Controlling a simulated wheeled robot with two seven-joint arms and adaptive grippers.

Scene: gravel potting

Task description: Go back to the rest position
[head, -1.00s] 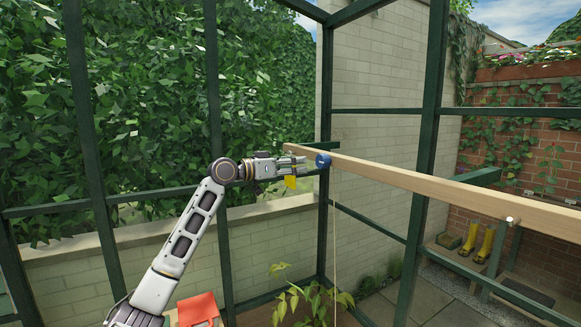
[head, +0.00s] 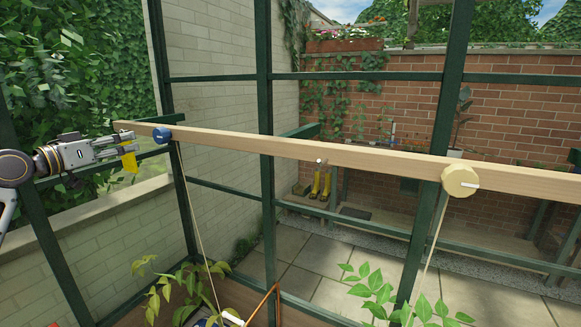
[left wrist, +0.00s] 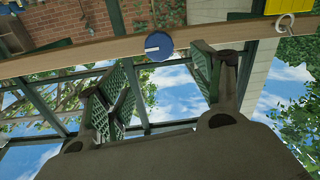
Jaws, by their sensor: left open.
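My left gripper (head: 131,144) is at the left of the head view, beside the left end of a long wooden beam (head: 300,150). Its fingers are apart with nothing between them. In the left wrist view the open fingers (left wrist: 165,88) point toward the beam, and a blue knob (left wrist: 158,46) sits just beyond them. In the head view that blue knob (head: 162,134) is on the beam, a little right of the fingertips and apart from them. A yellow tag (head: 130,163) hangs by the beam's left end, close to the gripper. My right gripper is not in view.
A cream knob (head: 460,181) sits farther right on the beam. Cords (head: 196,235) hang down from both knobs. Leafy plants (head: 390,295) stand below. Green frame posts (head: 265,160) rise behind the beam. Yellow boots (head: 321,184) stand outside by the brick wall.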

